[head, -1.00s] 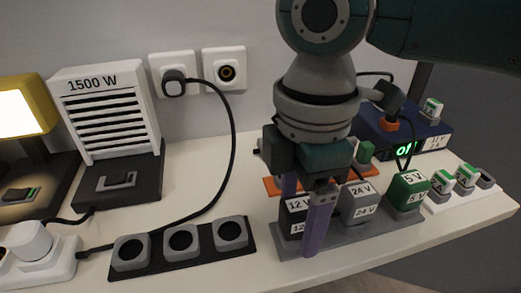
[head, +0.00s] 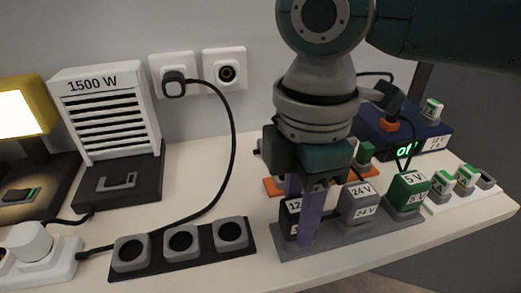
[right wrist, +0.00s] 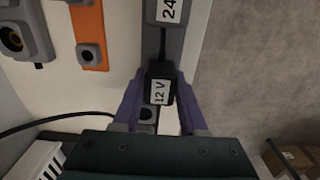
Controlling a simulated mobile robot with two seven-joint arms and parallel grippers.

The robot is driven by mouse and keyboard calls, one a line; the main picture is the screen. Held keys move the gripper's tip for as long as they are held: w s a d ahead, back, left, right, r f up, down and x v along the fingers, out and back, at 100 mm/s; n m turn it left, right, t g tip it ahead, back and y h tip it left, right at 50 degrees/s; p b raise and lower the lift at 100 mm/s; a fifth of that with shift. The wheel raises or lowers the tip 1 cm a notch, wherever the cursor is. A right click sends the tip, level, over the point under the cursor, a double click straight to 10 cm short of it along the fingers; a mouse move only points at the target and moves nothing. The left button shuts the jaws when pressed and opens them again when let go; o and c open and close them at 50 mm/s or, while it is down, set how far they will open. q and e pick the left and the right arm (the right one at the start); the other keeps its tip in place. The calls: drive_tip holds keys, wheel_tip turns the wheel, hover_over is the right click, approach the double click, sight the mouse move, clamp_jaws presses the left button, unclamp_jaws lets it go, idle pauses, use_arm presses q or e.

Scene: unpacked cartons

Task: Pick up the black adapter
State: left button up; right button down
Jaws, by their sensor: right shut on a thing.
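The black adapter (head: 291,222) has a white 12 V label and stands at the left end of the grey rack (head: 380,236). My right gripper (head: 305,235) comes down over it from above, with one purple finger on each side, shut on it. The front finger hides part of it in the head view. In the right wrist view the black adapter (right wrist: 160,76) sits between the fingertips of the gripper (right wrist: 158,98). I cannot tell any gap between the adapter and the rack. My left gripper is not in view.
A grey 24 V adapter (head: 360,203) stands close beside it, then a green 5 V adapter (head: 408,190). A blue power unit (head: 435,135) is behind. A black strip with round sockets (head: 205,258) lies to the left. A cable (head: 232,150) hangs from a wall plug.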

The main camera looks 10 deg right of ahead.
drive_tip(key=shift+r, duration=0.1)
use_arm(q)
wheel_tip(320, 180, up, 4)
drive_tip(key=p, duration=0.4)
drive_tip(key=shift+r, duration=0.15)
use_arm(e)
wheel_tip(320, 180, up, 20)
